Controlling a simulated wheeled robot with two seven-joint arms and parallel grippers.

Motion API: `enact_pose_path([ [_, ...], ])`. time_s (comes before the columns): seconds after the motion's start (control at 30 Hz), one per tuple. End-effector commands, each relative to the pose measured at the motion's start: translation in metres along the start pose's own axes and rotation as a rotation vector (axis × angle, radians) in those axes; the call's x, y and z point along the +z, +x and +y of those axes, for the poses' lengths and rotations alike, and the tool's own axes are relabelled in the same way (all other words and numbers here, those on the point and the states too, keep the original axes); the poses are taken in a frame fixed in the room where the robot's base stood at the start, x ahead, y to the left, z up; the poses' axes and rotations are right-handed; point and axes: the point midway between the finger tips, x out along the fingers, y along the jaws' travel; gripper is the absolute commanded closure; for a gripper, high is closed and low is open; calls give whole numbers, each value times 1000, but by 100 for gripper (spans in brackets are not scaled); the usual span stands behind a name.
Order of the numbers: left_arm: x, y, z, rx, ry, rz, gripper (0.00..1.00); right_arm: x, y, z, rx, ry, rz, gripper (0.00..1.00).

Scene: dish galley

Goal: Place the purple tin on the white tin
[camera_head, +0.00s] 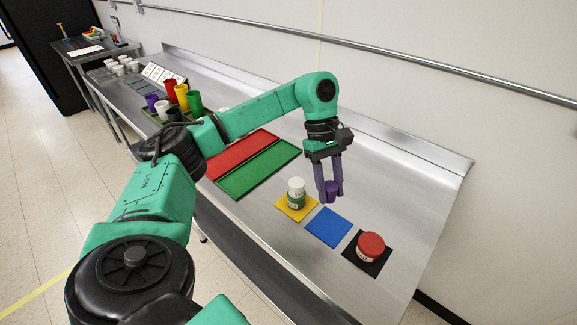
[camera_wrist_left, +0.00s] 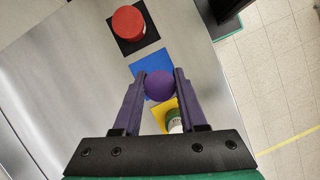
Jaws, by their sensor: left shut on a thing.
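The purple tin (camera_head: 332,188) is between the fingers of my left gripper (camera_head: 330,193), held above the counter near the blue mat. It also shows as a round purple top in the left wrist view (camera_wrist_left: 159,86). The white tin (camera_head: 296,185) stands on a green tin (camera_head: 296,201) on the yellow mat (camera_head: 283,208). My left gripper is to the right of this stack and apart from it. In the left wrist view the stack (camera_wrist_left: 174,122) is partly hidden by the right finger. My right gripper is not in view.
The blue mat (camera_head: 328,228) is bare. A red tin (camera_head: 370,245) stands on a black mat (camera_head: 376,267) farther right. Red (camera_head: 240,150) and green (camera_head: 258,172) trays lie left of the stack. Several coloured cups (camera_head: 181,97) stand farther back. A wall rises behind the counter.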

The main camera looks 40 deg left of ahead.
Motion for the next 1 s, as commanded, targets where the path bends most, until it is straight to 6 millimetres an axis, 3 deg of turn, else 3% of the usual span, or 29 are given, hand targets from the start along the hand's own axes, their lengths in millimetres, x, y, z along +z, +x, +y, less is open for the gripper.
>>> enact_pose_path([
  [0.23,-18,-80,4,340,-789,4,100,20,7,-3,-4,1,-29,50],
  [0.5,-29,-169,-12,701,-1646,-2,100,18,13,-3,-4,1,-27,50],
  [0.63,-32,-194,-22,803,-1916,1,100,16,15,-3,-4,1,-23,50],
  [0.77,-42,-180,-26,827,-1995,7,100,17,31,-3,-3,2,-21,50],
  [1.0,-75,-100,-26,822,-1993,9,100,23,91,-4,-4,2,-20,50],
])
